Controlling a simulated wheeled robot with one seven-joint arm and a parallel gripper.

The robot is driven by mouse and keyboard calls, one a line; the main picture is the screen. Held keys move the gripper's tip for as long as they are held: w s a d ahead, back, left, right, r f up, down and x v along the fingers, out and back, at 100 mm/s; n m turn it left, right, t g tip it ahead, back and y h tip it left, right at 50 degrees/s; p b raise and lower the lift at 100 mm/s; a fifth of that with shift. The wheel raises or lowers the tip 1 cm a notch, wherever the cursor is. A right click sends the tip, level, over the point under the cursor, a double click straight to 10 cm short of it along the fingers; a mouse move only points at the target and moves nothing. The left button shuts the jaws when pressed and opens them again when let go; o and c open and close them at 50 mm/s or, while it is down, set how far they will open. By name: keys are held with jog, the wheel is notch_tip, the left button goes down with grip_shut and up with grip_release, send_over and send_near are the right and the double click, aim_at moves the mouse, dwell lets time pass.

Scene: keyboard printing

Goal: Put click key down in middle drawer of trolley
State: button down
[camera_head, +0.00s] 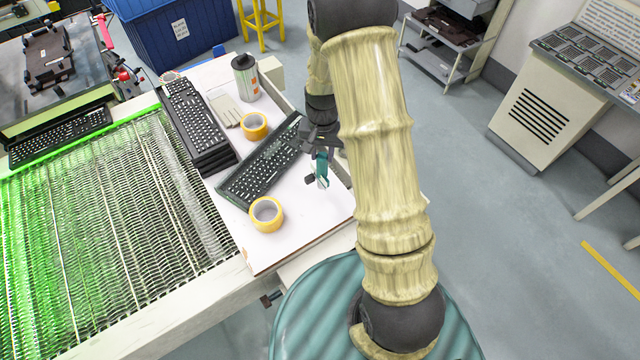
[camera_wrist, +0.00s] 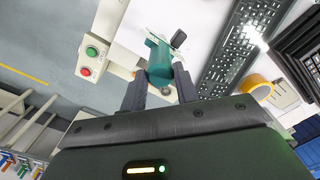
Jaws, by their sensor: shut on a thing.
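My gripper (camera_head: 320,150) is above the right part of the white tabletop (camera_head: 305,215). In the wrist view its two dark fingers (camera_wrist: 160,82) are shut on a teal tool with a black part, which looks like the click key (camera_wrist: 158,62). The click key also shows in the head view (camera_head: 321,168), hanging below the fingers beside a keyboard. Its far end is partly hidden and small. No open middle drawer shows. A grey shelved cart (camera_head: 445,62) stands at the top right; I cannot tell if it is the trolley.
On the tabletop lie a single keyboard (camera_head: 262,160), stacked keyboards (camera_head: 195,120), two yellow tape rolls (camera_head: 267,214), a glove (camera_head: 223,108) and a can (camera_head: 245,78). A green-lit mesh conveyor (camera_head: 110,220) is at left. A control cabinet (camera_head: 545,115) is at right. Open floor lies between.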

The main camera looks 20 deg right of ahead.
aim_at(322, 172)
jog(key=shift+f+p, duration=0.55)
jog(key=shift+f, duration=1.65)
jog(key=shift+f+p, duration=0.8)
jog(key=shift+f, duration=1.4)
jog(key=c, duration=1.1)
grip_release()
jog(key=shift+o, duration=0.2)
notch_tip(322, 172, up, 12)
jog(key=b, duration=0.4)
jog(key=shift+r, duration=0.2)
